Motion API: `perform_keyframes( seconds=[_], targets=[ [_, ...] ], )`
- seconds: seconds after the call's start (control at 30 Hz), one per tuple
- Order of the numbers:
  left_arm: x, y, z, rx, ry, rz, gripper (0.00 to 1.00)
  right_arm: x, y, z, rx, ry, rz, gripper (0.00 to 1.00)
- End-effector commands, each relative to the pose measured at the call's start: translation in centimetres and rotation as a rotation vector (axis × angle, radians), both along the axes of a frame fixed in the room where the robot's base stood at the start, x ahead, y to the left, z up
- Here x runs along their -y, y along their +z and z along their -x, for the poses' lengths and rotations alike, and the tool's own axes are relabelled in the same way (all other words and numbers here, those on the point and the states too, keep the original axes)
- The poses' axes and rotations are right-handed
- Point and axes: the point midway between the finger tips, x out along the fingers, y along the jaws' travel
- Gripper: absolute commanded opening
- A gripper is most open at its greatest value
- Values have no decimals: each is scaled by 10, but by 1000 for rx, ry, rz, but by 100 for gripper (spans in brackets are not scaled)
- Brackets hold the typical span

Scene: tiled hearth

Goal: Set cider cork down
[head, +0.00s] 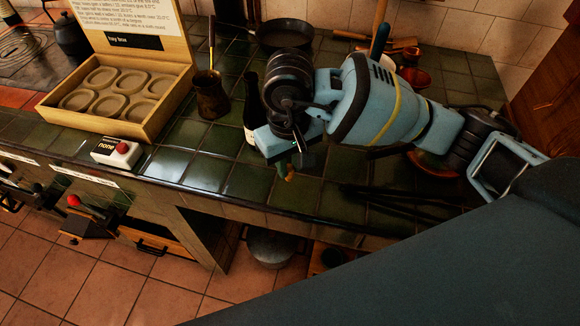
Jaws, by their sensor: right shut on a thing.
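My right gripper (284,164) hangs over the green tiled counter (240,182), near its front edge, pointing down. It is shut on a small brownish thing, apparently the cider cork (289,175), of which only a little shows below the fingers. I cannot tell whether the cork touches the tiles. A dark bottle (250,112) with a pale label stands just left of and behind the gripper, partly hidden by my wrist. My left gripper is not in view.
A wooden box (140,125) with round hollows stands at left, with a white box with a red button (116,151) before it. A copper pot (210,98) and a dark pan (285,36) stand behind. Dark tongs-like rods (395,197) lie right. Tiles left of the gripper are clear.

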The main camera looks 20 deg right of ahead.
Motion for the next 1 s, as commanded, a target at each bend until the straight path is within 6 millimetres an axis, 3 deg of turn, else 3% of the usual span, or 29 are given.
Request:
perform_keyframes(
  seconds=[0.3,0.53,0.97,1.0],
  targets=[
    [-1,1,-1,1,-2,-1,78,5,-1,-11,0,-3,-1,0],
    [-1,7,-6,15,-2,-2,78,4,-33,-9,0,-1,-1,0],
    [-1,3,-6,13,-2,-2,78,4,-41,-9,-1,1,0,0],
    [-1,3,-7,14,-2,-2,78,4,-40,-9,0,1,0,23]
  ],
)
